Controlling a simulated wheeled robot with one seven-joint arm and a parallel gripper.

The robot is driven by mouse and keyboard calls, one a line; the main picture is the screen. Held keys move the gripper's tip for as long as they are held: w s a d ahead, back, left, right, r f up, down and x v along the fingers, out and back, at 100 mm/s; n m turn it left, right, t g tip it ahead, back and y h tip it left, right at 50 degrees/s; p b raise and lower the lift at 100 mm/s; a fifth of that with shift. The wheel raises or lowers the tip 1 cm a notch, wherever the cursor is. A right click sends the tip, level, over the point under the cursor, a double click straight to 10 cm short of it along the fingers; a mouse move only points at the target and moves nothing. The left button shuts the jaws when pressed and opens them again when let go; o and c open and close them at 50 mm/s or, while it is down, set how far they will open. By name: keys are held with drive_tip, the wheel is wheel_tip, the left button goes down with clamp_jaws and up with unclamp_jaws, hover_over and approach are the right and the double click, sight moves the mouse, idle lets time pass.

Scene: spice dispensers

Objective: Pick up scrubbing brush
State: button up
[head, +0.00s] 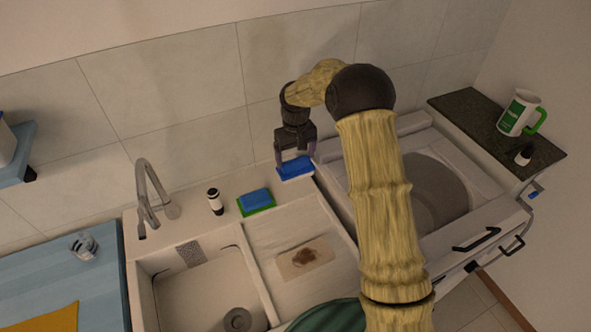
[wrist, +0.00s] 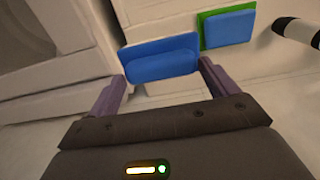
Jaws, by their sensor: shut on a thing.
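The scrubbing brush (head: 296,169) is a blue block at the back edge of the sink counter, right of the basin. It also shows in the wrist view (wrist: 160,60), between the two purple fingers. My gripper (head: 295,160) points down and is shut on the brush. The fingers hold its two ends. I cannot tell whether the brush touches the counter. Its underside is hidden.
A blue and green sponge (head: 256,201) lies just left of the brush, with a black and white dispenser (head: 215,202) beyond it. The faucet (head: 152,200) stands further left. A green and white mug (head: 519,114) is on the dark counter (head: 470,108) at right.

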drive_tip(key=shift+r, duration=1)
drive_tip(key=o, duration=0.5)
drive_tip(key=shift+c, duration=0.4)
drive_tip(key=shift+a+f, duration=0.1)
